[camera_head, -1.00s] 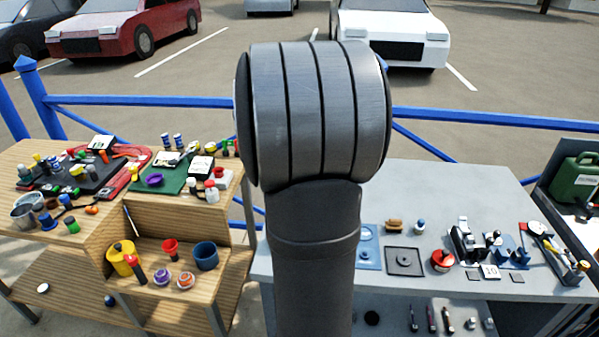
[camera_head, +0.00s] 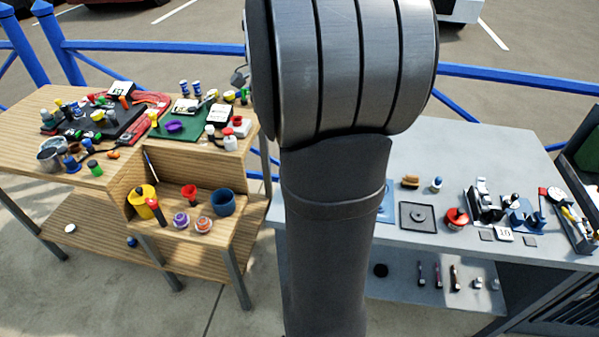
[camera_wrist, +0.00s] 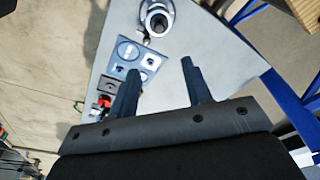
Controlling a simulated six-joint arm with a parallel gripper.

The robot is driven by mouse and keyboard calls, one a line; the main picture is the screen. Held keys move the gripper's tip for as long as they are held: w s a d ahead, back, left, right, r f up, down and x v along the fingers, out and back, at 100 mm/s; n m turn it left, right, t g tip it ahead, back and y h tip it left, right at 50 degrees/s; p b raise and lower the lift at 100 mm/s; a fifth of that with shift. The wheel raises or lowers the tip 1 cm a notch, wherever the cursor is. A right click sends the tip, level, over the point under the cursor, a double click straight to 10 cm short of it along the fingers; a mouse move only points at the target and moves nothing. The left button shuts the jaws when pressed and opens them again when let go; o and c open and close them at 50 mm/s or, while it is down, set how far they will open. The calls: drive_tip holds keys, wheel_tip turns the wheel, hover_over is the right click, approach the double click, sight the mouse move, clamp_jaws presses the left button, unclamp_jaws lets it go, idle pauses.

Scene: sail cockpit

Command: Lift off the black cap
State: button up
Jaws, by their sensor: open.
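I cannot tell for sure which thing is the black cap. In the wrist view a round grey metal fitting (camera_wrist: 146,8) with a dark round centre (camera_wrist: 158,22) stands on the grey table at the top. In the head view a dark square plate (camera_head: 407,226) with a round dark piece on it lies on the grey table. A black disc (camera_head: 380,270) lies on the shelf below. My gripper (camera_wrist: 160,66) is open and empty, its fingers above the table and apart from the fitting. In the head view my arm hides the gripper and the table's left part.
A blue panel (camera_wrist: 133,52) lies beside the fitting. The grey table (camera_head: 470,160) also holds a red round item (camera_head: 456,217) and several small fixtures to the right. A crowded wooden bench (camera_head: 60,200) stands at left. A blue railing (camera_head: 150,47) runs behind.

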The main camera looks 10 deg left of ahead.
drive_tip(key=f, duration=0.5)
drive_tip(key=w+d+f, duration=0.1)
drive_tip(key=f, duration=0.5)
drive_tip(key=d+f, duration=0.1)
drive_tip(key=f, duration=0.5)
drive_tip(key=shift+w+f, duration=0.1)
drive_tip(key=shift+w, duration=0.3)
clamp_jaws()
drive_tip(key=shift+r, duration=0.7)
wheel_tip(320, 180, up, 3)
drive_tip(key=shift+r, duration=0.1)
drive_tip(key=s+d+r, duration=0.3)
drive_tip(key=d+r, duration=0.3)
drive_tip(key=d, duration=0.5)
drive_tip(key=shift+s+r, duration=0.2)
drive_tip(key=shift+r, duration=0.05)
drive_tip(key=shift+d+r, duration=0.1)
drive_tip(key=shift+r, duration=0.85)
